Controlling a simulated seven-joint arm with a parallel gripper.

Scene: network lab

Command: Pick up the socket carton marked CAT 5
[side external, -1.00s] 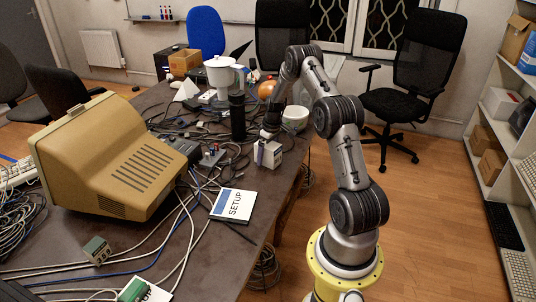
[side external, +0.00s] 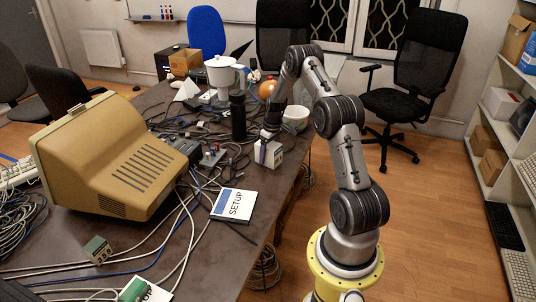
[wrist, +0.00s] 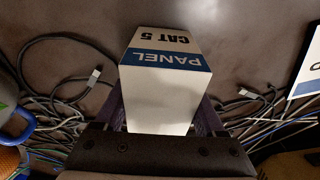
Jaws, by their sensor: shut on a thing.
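The socket carton is a white box with a blue band reading PANEL and black CAT 5 lettering, upside down in the wrist view (wrist: 165,80). In the side external view the carton (side external: 269,154) is at the table's right edge, below the end of my arm. My gripper (wrist: 163,118) is shut on the carton, with a purple finger on each side of it. In the side external view my gripper (side external: 266,140) is small and partly hidden behind the carton. I cannot tell whether the carton's underside touches the table.
A black cylinder (side external: 238,116) stands just left of the carton, and a white bowl (side external: 295,118) is behind it to the right. Cables (wrist: 65,95) lie around it. A SETUP booklet (side external: 234,205) lies nearer the camera. The beige monitor (side external: 108,155) fills the left.

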